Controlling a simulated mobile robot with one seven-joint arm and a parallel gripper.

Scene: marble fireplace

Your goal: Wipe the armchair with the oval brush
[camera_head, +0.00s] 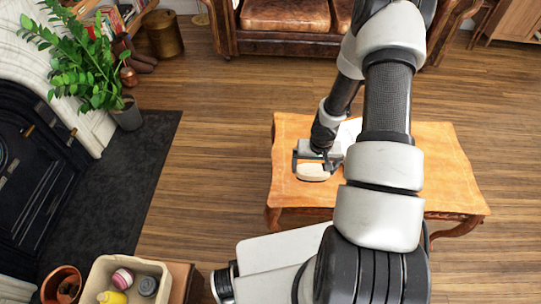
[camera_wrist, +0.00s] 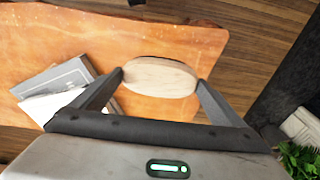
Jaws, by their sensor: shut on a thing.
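The oval brush (camera_head: 313,172) has a pale wooden body. It also shows in the wrist view (camera_wrist: 160,76), with a dark edge along its far side. My gripper (camera_wrist: 160,82) is shut on the brush, one finger at each end of the oval. In the head view my gripper (camera_head: 316,160) is over the left part of the wooden table; I cannot tell whether the brush touches the tabletop. A brown leather seat (camera_head: 285,14), which looks like the armchair, stands at the top of the head view, beyond the table. My arm hides part of it.
The orange-brown table (camera_head: 288,140) bears grey and white books (camera_wrist: 52,82), close to my gripper. A bin (camera_head: 95,283) with several items stands at bottom left. A potted plant (camera_head: 90,65) stands by the fireplace (camera_head: 30,170). Wood floor between table and seat is clear.

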